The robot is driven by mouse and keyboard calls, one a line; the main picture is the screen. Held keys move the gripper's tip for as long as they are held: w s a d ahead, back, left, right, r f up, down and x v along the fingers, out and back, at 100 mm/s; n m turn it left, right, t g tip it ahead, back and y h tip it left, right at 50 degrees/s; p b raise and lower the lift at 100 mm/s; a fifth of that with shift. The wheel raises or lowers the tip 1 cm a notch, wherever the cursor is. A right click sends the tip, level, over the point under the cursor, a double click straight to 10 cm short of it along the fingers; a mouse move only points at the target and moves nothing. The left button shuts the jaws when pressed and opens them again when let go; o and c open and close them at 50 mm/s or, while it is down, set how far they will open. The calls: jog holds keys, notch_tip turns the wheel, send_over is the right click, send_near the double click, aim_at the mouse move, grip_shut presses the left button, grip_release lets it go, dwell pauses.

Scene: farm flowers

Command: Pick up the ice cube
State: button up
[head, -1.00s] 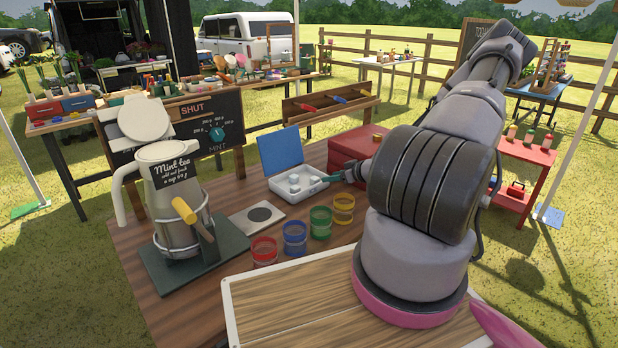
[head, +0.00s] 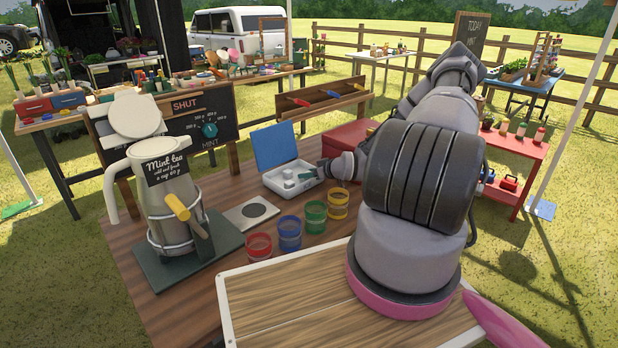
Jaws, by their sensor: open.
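Several small whitish ice cubes (head: 289,183) sit in a white open box (head: 296,192) with a raised blue lid (head: 274,146), on the wooden table. They are small in the head view, and I cannot tell which one is meant. My gripper (head: 316,172) is at the right end of the box, at or just over its rim, close to the cubes. It is open. Its fingertips are tiny and partly hidden by my own arm, and I cannot tell whether they touch a cube.
Red, blue, green and yellow jars (head: 290,232) stand in front of the box. A grey plate (head: 251,212) lies left of them, beside the mint tea jug (head: 168,200) on its green base. A red box (head: 350,136) stands behind my arm. A wooden board (head: 290,295) lies in front.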

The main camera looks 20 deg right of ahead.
grip_shut()
jog(key=shift+r, duration=0.1)
notch_tip(320, 180, up, 10)
jog(key=shift+f, duration=0.1)
dwell(0.5)
